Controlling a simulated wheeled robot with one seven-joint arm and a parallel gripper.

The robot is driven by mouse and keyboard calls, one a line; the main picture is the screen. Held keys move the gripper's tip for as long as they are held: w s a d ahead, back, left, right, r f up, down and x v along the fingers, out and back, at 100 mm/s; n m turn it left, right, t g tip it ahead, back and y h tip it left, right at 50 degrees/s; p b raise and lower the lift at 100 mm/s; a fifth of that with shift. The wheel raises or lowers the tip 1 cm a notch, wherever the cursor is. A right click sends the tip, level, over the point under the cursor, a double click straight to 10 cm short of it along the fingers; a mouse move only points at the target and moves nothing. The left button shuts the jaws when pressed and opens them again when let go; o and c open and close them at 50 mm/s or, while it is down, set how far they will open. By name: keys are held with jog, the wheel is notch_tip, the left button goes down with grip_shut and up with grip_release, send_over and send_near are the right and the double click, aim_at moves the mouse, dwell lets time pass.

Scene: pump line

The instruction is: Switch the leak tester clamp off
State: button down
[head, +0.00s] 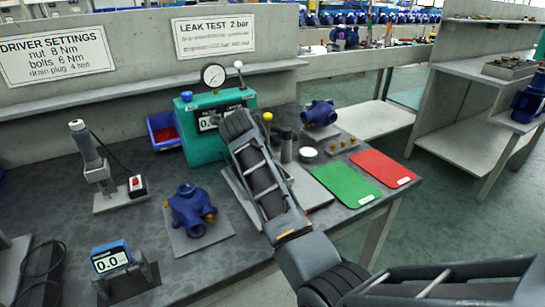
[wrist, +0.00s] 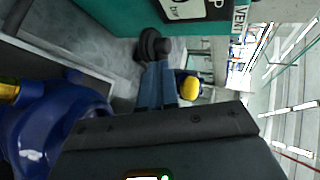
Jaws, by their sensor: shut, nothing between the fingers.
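The leak tester (head: 203,140) is a green box with a round gauge (head: 214,76) and a white-knobbed lever (head: 238,66) on top. My arm covers its right front in the head view, hiding my fingertips. In the wrist view, its teal front (wrist: 112,20) crosses the top, with a partly cut-off label reading "VENT". My gripper (wrist: 157,46) is shut and empty, its dark tips just below that front. A yellow knob (wrist: 188,87) shows right beside my fingers; it also shows in the head view (head: 267,116). I cannot tell the clamp's position.
A blue pump body (wrist: 50,135) is close at the left of the wrist view. On the bench, another pump (head: 190,208) stands front left and one (head: 319,113) behind right. A green mat (head: 345,184) and a red mat (head: 382,167) lie clear at the right.

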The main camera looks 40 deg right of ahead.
jog(key=w+d+m+g+h+b, duration=0.1)
jog(key=b, duration=0.3)
jog(key=w+d+m+g+h+b, duration=0.1)
jog(key=m+g+b, duration=0.1)
jog(key=b, duration=0.3)
jog(key=shift+d+f, duration=0.1)
jog(key=shift+d, duration=0.3)
jog(key=shift+d+b, duration=0.1)
jog(key=shift+b, duration=0.2)
jog(key=shift+d, duration=0.2)
jog(key=shift+a, duration=0.1)
